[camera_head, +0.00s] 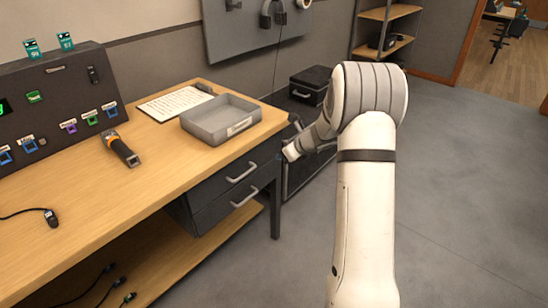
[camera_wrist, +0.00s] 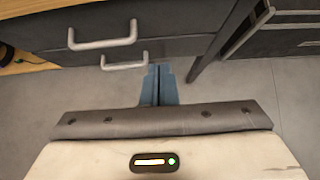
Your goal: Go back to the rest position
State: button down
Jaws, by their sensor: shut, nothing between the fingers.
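My gripper (camera_wrist: 158,72) shows in the wrist view as two blue-grey fingers pressed together, with nothing between them. They point toward the floor beside the desk's drawers (camera_wrist: 105,45). In the head view, my white arm rises at the right of centre and bends over to the left. Its wrist end is beside the right front corner of the wooden desk (camera_head: 200,180), near the desk drawers (camera_head: 235,185). The fingers themselves are hard to make out there. I cannot tell whether they touch the desk.
A grey tray (camera_head: 206,131), a clipboard (camera_head: 176,104) and an orange-black handheld tool (camera_head: 121,150) lie on the desk. A dark control panel (camera_head: 60,100) stands at the left. A dark cabinet (camera_head: 300,172) stands behind my wrist. The grey floor (camera_head: 460,190) at right is clear.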

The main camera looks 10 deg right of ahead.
jog(key=s+a+r+n+g+p, duration=0.2)
jog(key=s+a+r+n+p, duration=0.15)
jog(key=s+r+n, duration=0.45)
jog(key=s+a+r+n+g+p, duration=0.1)
jog(key=s+a+r+n+p, duration=0.2)
jog(key=s+a+r+n, duration=0.5)
jog(key=s+d+r+n+h+p, duration=0.1)
jog(key=s+r+n+p, duration=0.1)
jog(key=s, duration=0.5)
jog(key=s+d+r+n+g+h+p, duration=0.1)
jog(key=s+d+r+n+h+p, duration=0.1)
jog(key=s+r+n, duration=0.2)
jog(key=s+d+r+n+h+p, duration=0.1)
jog(key=s+d+r+n+h, duration=0.1)
jog(key=s+n, duration=0.5)
jog(key=s+r, duration=0.1)
jog(key=s, duration=0.4)
jog(key=shift+g+p, duration=0.3)
jog(key=shift+p, duration=0.1)
jog(key=shift+a, duration=0.1)
